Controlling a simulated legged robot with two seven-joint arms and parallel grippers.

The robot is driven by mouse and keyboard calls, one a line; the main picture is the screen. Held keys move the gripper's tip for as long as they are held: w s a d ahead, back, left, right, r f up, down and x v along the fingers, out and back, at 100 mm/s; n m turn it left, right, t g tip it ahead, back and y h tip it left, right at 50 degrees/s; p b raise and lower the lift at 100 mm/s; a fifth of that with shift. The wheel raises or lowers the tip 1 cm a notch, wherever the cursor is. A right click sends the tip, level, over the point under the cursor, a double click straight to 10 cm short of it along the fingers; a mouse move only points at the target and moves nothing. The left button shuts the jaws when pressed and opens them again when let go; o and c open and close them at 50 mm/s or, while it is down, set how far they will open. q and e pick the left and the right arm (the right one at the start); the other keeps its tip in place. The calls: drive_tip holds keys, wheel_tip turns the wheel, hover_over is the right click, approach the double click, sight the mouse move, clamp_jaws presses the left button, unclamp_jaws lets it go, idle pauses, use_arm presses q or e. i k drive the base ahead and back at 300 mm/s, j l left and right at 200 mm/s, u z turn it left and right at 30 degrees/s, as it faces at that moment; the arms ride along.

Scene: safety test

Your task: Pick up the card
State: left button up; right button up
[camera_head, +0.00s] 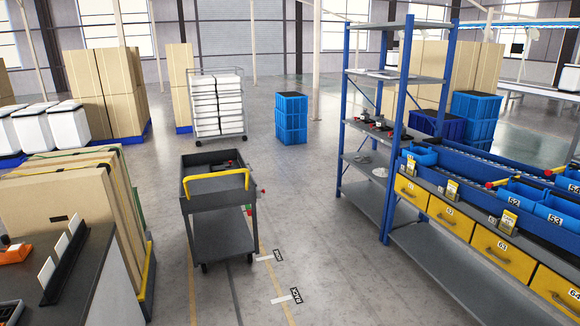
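Three white cards stand upright in a dark holder on the dark desk at the lower left: a near one (46,276), a middle one (60,248) and a far one (75,224). I cannot tell which of them is the task's card. Neither of my grippers is in view.
A dark two-tier cart (222,235) with a yellow handle stands in the middle. Boxes on a pallet (65,205) stand behind the desk (95,285). A blue-framed shelf (385,205) and yellow drawers (450,217) line the right. Floor between cart and shelf is clear.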

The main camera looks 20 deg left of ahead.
sight(74, 224)
drive_tip(key=i+j+u, duration=0.25)
drive_tip(key=i+u, duration=0.15)
drive_tip(key=i, duration=0.2)
drive_tip(key=i+u, duration=0.4)
drive_tip(key=i, duration=0.2)
drive_tip(key=i+l+u, duration=0.1)
drive_tip(key=i+u, duration=0.3)
drive_tip(key=i, duration=0.2)
drive_tip(key=i+l+u, duration=0.4)
drive_tip(key=i, duration=0.2)
